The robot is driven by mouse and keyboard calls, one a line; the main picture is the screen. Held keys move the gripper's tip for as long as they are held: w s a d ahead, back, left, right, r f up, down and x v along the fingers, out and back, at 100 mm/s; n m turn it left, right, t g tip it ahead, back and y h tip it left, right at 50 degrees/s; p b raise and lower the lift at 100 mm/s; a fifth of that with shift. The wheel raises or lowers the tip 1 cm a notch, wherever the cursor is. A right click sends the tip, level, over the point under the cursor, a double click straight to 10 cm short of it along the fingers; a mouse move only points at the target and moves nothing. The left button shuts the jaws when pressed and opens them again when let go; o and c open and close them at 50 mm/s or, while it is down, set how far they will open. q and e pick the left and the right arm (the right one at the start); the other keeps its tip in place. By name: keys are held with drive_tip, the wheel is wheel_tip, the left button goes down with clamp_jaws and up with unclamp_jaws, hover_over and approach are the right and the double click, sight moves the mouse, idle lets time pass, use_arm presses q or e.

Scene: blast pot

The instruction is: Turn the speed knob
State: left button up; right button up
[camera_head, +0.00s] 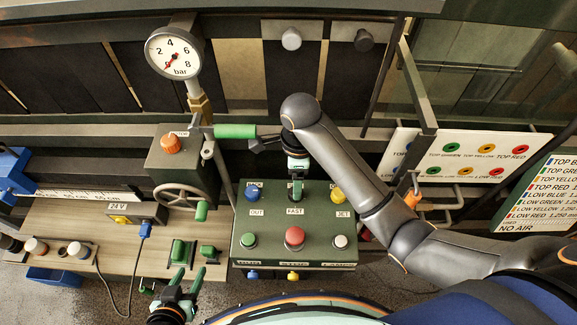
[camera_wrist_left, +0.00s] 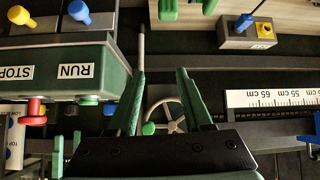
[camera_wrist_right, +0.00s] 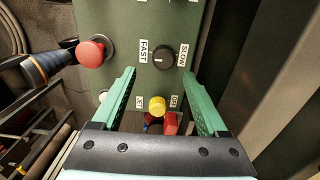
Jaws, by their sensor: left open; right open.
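The speed knob (camera_wrist_right: 163,57) is a round black knob between the FAST and SLOW labels on the green control box (camera_head: 250,260). In the right wrist view it sits just beyond and between my right gripper's (camera_wrist_right: 160,72) tips; contact cannot be told. In the head view my right gripper (camera_head: 296,185) points down at the box top by the FAST label, and it hides the knob. Its green fingers are spread and hold nothing visible. My left gripper (camera_head: 188,278) is open and empty, low and left of the box; its spread fingers also show in the left wrist view (camera_wrist_left: 161,72).
A red button (camera_head: 295,236) sits near the FAST label, with a green button (camera_head: 248,240) and white button (camera_head: 340,241) beside it. A blue knob (camera_head: 251,194) and yellow knob (camera_head: 338,195) flank my right gripper. A handwheel (camera_head: 183,192) stands left of the box.

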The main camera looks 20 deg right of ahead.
drive_tip(key=shift+w, duration=0.4)
wheel_tip(320, 180, down, 6)
drive_tip(key=shift+r, duration=0.1)
use_arm(q)
drive_tip(key=shift+s+f, duration=0.2)
drive_tip(key=shift+s, duration=0.1)
use_arm(e)
drive_tip(key=shift+f, duration=0.75)
use_arm(q)
drive_tip(key=shift+g, duration=0.3)
drive_tip(key=shift+w+r, duration=0.1)
use_arm(e)
clamp_jaws()
